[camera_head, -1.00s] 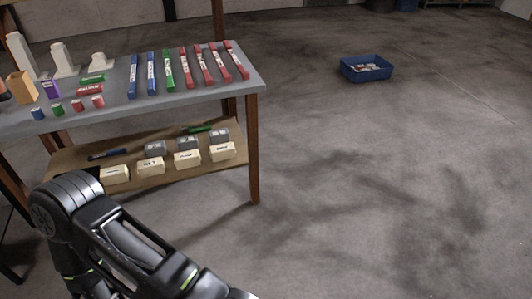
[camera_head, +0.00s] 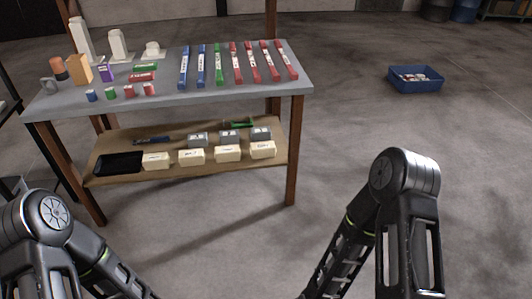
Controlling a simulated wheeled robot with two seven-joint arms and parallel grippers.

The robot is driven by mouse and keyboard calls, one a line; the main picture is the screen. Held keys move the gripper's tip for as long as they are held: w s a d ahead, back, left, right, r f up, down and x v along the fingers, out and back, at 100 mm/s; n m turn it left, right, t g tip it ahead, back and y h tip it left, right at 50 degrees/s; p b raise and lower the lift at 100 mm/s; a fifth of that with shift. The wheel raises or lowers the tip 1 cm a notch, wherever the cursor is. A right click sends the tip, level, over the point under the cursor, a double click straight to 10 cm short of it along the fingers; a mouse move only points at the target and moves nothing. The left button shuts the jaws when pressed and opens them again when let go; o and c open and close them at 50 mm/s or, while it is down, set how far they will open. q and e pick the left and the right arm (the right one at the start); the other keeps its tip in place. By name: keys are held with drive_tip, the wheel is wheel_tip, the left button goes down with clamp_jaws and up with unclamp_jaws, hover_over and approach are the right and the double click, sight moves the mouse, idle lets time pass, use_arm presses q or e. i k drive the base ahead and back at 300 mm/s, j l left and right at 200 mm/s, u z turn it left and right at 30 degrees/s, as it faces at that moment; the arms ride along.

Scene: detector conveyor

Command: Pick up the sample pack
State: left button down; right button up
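I cannot tell which item is the sample pack; the labels are too small to read. A blue bin (camera_head: 416,85) on the floor at the right back holds several small whitish packs (camera_head: 413,77). Cream labelled boxes (camera_head: 191,157) and smaller grey boxes (camera_head: 198,139) stand in rows on the lower shelf. Long blue, green and red labelled packs (camera_head: 238,62) lie side by side on the table top. My left and right arms show at the bottom, but both grippers are outside the picture.
The grey-topped table (camera_head: 225,97) has wooden legs and a lower shelf (camera_head: 125,176), which also holds a black tray (camera_head: 118,163). White upright items (camera_head: 82,40) and small coloured blocks crowd the table's left. Open floor (camera_head: 450,150) lies to the right.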

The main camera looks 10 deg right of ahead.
sight(224, 154)
drive_tip(key=i+l, duration=0.35)
drive_tip(key=l, duration=0.15)
drive_tip(key=i+l, duration=0.35)
drive_tip(key=l, duration=0.2)
drive_tip(key=i+l, duration=0.35)
drive_tip(key=l, duration=0.15)
drive_tip(key=i+l, duration=0.35)
drive_tip(key=l, duration=0.15)
drive_tip(key=z, duration=0.05)
